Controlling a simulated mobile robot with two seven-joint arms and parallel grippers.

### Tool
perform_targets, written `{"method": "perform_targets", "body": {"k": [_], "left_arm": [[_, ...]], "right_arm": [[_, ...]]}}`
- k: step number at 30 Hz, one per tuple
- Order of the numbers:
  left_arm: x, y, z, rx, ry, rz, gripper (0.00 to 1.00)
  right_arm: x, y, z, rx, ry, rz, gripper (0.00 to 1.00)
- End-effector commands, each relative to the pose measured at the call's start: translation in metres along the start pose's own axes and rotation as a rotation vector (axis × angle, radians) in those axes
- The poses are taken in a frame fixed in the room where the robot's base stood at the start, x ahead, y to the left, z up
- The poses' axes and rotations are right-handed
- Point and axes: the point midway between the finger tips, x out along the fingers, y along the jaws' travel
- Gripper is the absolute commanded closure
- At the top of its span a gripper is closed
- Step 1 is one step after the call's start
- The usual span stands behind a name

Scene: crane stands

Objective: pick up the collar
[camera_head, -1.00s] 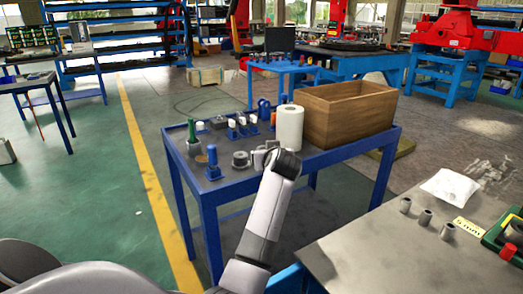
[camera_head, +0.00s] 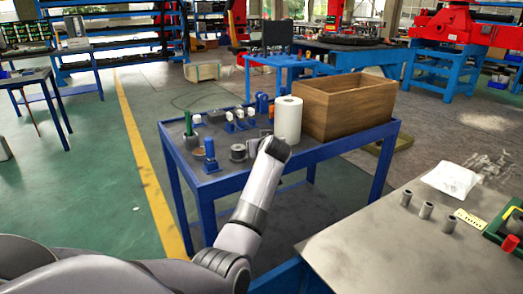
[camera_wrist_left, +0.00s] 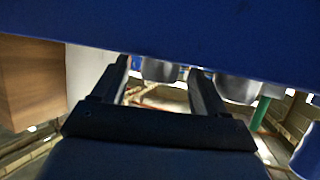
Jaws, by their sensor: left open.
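A short grey ring-like part (camera_head: 238,152), which looks like the collar, sits on the near part of the blue table (camera_head: 216,184), left of my left wrist. My left gripper shows in the left wrist view (camera_wrist_left: 160,80), with its two dark fingers apart and nothing clearly held between them. In the head view my wrist hides most of it. The wrist view looks upside down; a rounded grey part (camera_wrist_left: 159,70) shows between and beyond the fingers, but I cannot tell whether it is the collar. My right gripper is not in view.
A white roll (camera_head: 288,119) and a wooden box (camera_head: 346,112) stand right of the ring. A blue post (camera_head: 210,153), a green-topped part (camera_head: 189,130) and several small parts stand left and behind. A grey table (camera_head: 370,240) with grey cylinders (camera_head: 425,210) is at right.

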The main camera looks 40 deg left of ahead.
Motion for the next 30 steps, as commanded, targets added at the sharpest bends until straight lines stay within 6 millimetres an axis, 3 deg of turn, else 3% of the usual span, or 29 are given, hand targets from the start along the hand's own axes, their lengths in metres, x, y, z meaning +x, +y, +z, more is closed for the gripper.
{"method": "perform_targets", "body": {"k": [8, 12, 15, 25, 30], "left_arm": [[0.002, 0.0, -0.001, -0.001, 0.001, 0.0, 0.27], [0.002, 0.0, -0.001, -0.001, 0.001, 0.0, 0.73], [0.002, 0.0, -0.001, -0.001, 0.001, 0.0, 1.0], [0.0, 0.0, -0.006, -0.002, 0.006, 0.001, 1.0], [-0.006, 0.0, -0.02, -0.005, 0.009, 0.002, 1.0]], "right_arm": [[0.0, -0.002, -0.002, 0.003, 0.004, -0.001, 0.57], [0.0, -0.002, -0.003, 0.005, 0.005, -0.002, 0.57], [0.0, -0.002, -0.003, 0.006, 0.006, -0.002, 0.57], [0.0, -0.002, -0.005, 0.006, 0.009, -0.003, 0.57], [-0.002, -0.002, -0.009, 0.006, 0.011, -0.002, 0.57]]}}
